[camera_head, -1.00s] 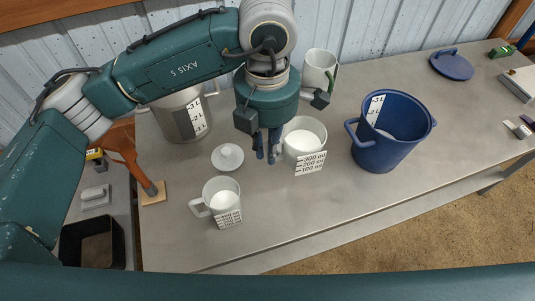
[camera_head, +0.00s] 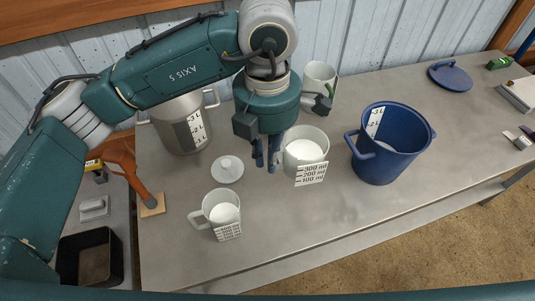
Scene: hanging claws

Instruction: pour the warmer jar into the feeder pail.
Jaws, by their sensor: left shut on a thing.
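A white jar (camera_head: 304,147) with a 100 to 300 ml scale on its front stands upright near the middle of the steel table, with pale contents inside. My left gripper (camera_head: 267,160) points down at the jar's left side, shut on its wall. Its arm comes in from the left and hides some of the table behind it. The blue feeder pail (camera_head: 378,165) stands upright to the right of the jar, apart from it, with a litre scale and some pale contents inside. My right gripper is not in view.
A white measuring mug (camera_head: 220,209) stands front left, and a white knobbed lid (camera_head: 227,170) lies behind it. A steel pot (camera_head: 180,133) and another white mug (camera_head: 318,78) stand at the back. A blue lid (camera_head: 450,77) lies back right. The table front is clear.

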